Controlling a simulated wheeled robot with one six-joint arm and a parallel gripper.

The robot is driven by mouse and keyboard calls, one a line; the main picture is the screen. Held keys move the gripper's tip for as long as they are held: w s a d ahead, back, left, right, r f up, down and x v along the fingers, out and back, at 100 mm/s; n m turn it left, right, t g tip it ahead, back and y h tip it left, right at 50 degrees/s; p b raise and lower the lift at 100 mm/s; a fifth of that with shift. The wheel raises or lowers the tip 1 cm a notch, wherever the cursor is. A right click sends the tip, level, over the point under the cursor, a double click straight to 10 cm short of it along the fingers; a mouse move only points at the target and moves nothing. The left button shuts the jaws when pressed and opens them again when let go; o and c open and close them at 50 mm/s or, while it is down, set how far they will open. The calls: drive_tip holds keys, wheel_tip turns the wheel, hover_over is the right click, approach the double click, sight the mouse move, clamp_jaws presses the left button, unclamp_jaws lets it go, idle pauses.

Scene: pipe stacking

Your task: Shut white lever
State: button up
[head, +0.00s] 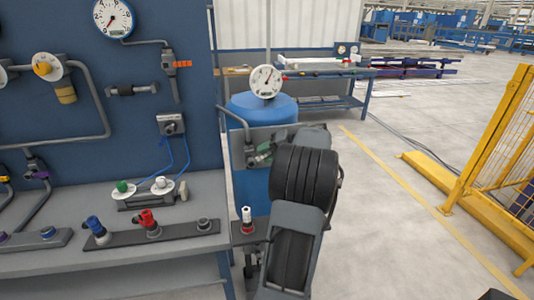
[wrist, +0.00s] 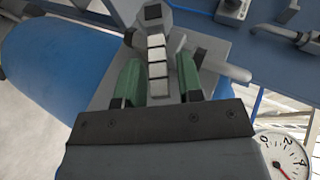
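The white lever (wrist: 157,62) shows in the wrist view as a ribbed pale handle running down from a dark grey valve body (wrist: 152,14). My gripper (wrist: 158,80) has its two green fingers on either side of the lever, with visible gaps, so it is open around it. In the head view my gripper (head: 261,153) is in front of the grey plate on the blue tank. The lever cannot be made out there, as my gripper and arm cover that spot. How near the fingertips are to the plate is hard to tell.
The blue tank (head: 258,106) carries a grey plate (head: 285,131) and a gauge (head: 266,81). A grey pipe (wrist: 232,70) juts out right of the fingers. The workbench (head: 195,240) with fittings and a blue panel (head: 110,85) stands left. A yellow fence (head: 495,150) is right, beyond clear floor.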

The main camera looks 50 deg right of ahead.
drive_tip(key=shift+o, duration=0.5)
drive_tip(key=v, duration=1.3)
drive_tip(key=shift+s+r, duration=0.2)
drive_tip(key=shift+s, duration=0.1)
drive_tip(key=shift+d, duration=0.1)
